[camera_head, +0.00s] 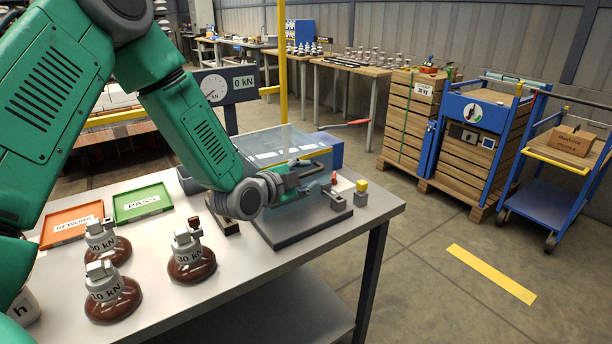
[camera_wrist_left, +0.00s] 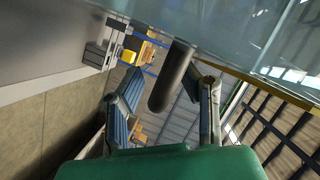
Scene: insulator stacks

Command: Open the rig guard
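The rig guard (camera_head: 262,147) is a clear, bluish box cover over the test rig on the workbench. It looks lowered over the rig's dark base (camera_head: 330,217). In the left wrist view its clear panel (camera_wrist_left: 265,40) fills the top right. A dark, rounded bar (camera_wrist_left: 170,85), which looks like the guard's handle, sticks down from the panel's edge. My left gripper (camera_head: 318,176) is at the guard's front. In the wrist view its two fingers (camera_wrist_left: 160,88) stand apart on either side of the bar, with visible gaps. My right gripper is not seen.
Several brown insulators (camera_head: 192,262) stand on the workbench (camera_head: 230,300), near an orange tray (camera_head: 50,237) and a green tray (camera_head: 120,214). A gauge sign (camera_head: 226,86) and yellow post (camera_head: 282,60) rise behind. A grey block with yellow top (camera_head: 361,192) sits right of the rig.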

